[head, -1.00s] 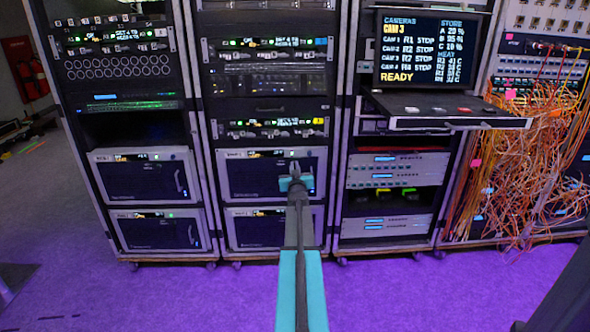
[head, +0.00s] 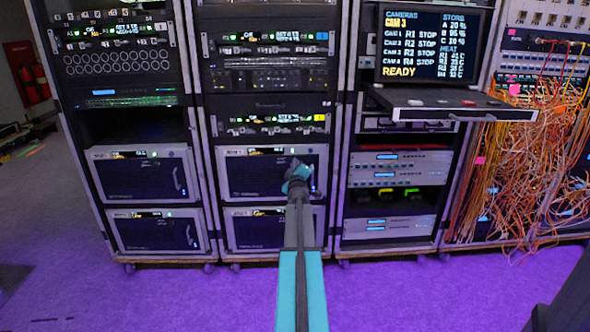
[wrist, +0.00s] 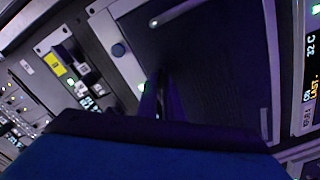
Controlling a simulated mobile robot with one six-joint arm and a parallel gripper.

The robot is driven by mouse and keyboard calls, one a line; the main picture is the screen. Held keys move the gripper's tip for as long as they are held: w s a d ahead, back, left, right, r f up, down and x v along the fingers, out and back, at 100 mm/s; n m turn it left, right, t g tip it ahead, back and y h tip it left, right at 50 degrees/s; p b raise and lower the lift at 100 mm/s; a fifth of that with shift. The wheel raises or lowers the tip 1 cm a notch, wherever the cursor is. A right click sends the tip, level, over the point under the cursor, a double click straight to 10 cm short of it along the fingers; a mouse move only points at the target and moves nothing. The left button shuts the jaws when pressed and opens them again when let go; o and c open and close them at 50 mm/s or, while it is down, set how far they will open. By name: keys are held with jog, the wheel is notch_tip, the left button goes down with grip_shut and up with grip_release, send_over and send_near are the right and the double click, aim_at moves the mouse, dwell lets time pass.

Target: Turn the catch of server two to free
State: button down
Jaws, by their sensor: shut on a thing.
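In the head view my gripper (head: 298,172) is at the right part of the front of the upper server (head: 252,178) in the second rack from the left. In the wrist view the dark fingers (wrist: 157,98) are close together against the server's dark front panel (wrist: 205,65), which looks tilted. They are shut on the catch, which is mostly hidden behind the fingers and wrist. How far the catch is turned cannot be seen. The server's name label is too small to read.
A similar server (head: 262,228) sits directly below, and two more servers (head: 145,180) stand in the left rack. To the right, a pull-out console shelf (head: 460,113) juts out under a monitor (head: 432,45). Loose orange cables (head: 530,170) hang at the far right. The purple floor in front is clear.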

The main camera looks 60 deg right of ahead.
jog(key=n+b, duration=0.2)
jog(key=n, duration=0.4)
jog(key=shift+f+n, duration=0.15)
jog(key=shift+n, duration=0.25)
jog(key=c, duration=1.9)
grip_release()
jog(key=shift+a, duration=0.15)
jog(key=shift+v, duration=6.75)
